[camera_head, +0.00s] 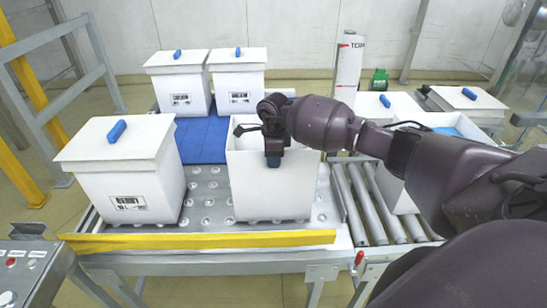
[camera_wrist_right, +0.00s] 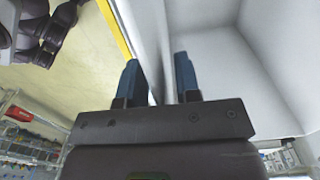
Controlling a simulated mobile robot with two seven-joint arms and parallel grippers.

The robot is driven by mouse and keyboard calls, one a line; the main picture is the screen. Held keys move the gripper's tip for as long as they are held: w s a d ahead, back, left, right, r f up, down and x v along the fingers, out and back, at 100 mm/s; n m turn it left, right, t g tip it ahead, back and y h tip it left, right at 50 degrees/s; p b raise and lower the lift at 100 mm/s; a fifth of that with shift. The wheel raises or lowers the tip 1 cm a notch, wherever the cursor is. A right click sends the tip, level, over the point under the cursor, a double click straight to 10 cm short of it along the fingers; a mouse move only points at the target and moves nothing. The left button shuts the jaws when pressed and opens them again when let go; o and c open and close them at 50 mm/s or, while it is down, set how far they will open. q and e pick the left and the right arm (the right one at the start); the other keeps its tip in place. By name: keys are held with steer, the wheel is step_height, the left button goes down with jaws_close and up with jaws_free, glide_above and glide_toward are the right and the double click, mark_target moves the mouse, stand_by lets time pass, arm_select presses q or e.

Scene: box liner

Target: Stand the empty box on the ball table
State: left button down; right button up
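The empty box (camera_head: 265,195) is white, lidless and upright on the ball table (camera_head: 205,205), a metal top dotted with balls. My right gripper (camera_head: 273,158) points down over the near rim of this box, with a blue fingertip outside its front wall. In the right wrist view, two blue fingertips (camera_wrist_right: 158,82) stand apart with the thin box wall between them. A gap shows beside the wall, so the gripper looks open. The box's bare inside (camera_wrist_right: 235,75) shows at right. My left gripper is not in view.
A roller conveyor (camera_head: 375,205) adjoins at right, with another white box (camera_head: 395,190) partly behind my arm. A yellow rail (camera_head: 200,241) edges the table's front.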

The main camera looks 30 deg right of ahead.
step_height(320, 180, up, 11)
steer(key=shift+f+b, duration=0.15)
steer(key=shift+b, duration=0.25)
steer(key=shift+r, duration=0.6)
steer(key=s+a+f+m+t+y, duration=0.2)
steer(key=s+a+f+m+y, duration=0.15)
steer(key=a+y, duration=0.35)
steer(key=s+a+f+m+t+y, duration=0.2)
steer(key=s+a+f+m+y, duration=0.15)
steer(key=a, duration=0.45)
steer(key=s+a+f+m+t+y, duration=0.2)
steer(key=s+a+f+m+y, duration=0.15)
steer(key=a+y, duration=0.35)
steer(key=s+d+f+n+t+h, duration=0.2)
steer(key=s+d+f+n+h, duration=0.2)
steer(key=n, duration=0.8)
steer(key=s+d+f+n+t+h, duration=0.1)
steer(key=s+d+f+n+h, duration=0.2)
steer(key=s+f+n+h, duration=0.4)
steer(key=s+d+f+n+t+h, duration=0.2)
steer(key=s+d+f+n+h, duration=0.2)
steer(key=n, duration=1.3)
steer(key=s+f+h, duration=0.2)
steer(key=s, duration=0.2)
steer(key=shift+d+f+t+h, duration=0.2)
steer(key=shift+d+t+h, duration=0.1)
steer(key=shift+h, duration=0.05)
